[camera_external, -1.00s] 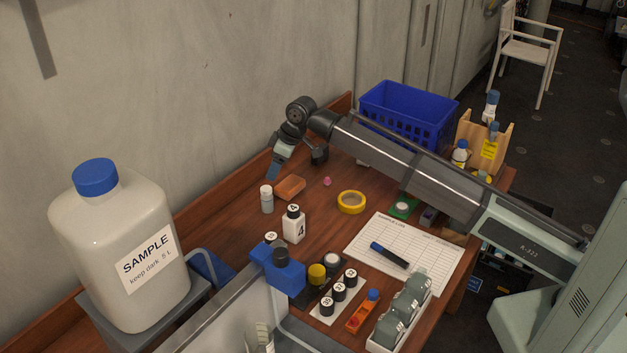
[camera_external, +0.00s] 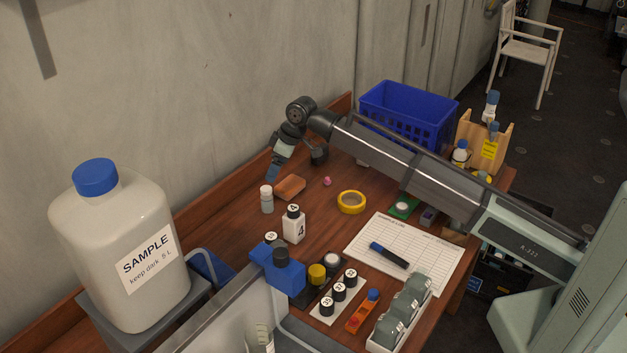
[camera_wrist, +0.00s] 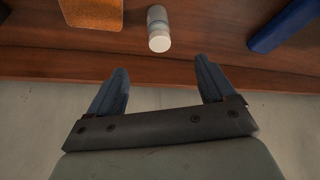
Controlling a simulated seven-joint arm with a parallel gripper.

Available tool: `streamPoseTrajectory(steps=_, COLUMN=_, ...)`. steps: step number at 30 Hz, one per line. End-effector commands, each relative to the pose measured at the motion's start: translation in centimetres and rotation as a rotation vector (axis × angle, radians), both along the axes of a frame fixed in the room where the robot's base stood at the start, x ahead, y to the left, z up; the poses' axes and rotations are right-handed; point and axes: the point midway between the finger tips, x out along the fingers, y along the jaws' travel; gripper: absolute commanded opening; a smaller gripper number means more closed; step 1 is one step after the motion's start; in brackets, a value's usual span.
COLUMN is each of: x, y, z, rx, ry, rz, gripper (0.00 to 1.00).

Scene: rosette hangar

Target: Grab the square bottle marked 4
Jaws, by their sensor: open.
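The square white bottle marked 4 (camera_external: 293,228) stands upright on the desk, with a black cap that also bears a 4. It is not recognisable in the wrist view. My gripper (camera_external: 271,176) is above the back edge of the desk near the wall, behind and to the left of the bottle and apart from it. In the wrist view my gripper (camera_wrist: 160,85) has its two blue fingers spread with nothing between them. A small round vial with a white cap (camera_wrist: 158,30) lies beyond the fingertips in that view; in the external view this vial (camera_external: 267,200) stands just in front of my gripper.
An orange-brown block (camera_external: 290,188) lies beside the vial. Yellow tape (camera_external: 351,202) is to the right. Another black-capped bottle (camera_external: 271,239) and a blue holder (camera_external: 284,277) stand in front of bottle 4. A large sample jug (camera_external: 120,245) is at left. The wall closes off the back.

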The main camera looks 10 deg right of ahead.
Motion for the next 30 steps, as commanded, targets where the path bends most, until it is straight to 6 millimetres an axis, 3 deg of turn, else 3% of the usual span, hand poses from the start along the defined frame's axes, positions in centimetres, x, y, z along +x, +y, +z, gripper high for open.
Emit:
streamPoseTrajectory(steps=7, x=-1.2, y=0.9, z=0.2, rx=0.002, ry=-0.001, rz=0.016, gripper=0.83)
streamPoseTrajectory(steps=17, x=-7.0, y=4.2, z=2.8, rx=0.0, ry=-0.021, rz=0.091, gripper=0.83)
streamPoseTrajectory(steps=21, x=-8.9, y=3.2, z=3.1, rx=-0.076, ry=0.019, rz=0.054, gripper=0.83)
streamPoseTrajectory(steps=30, x=-10.6, y=-1.3, z=2.5, rx=-0.274, ry=0.162, rz=-0.215, gripper=0.83)
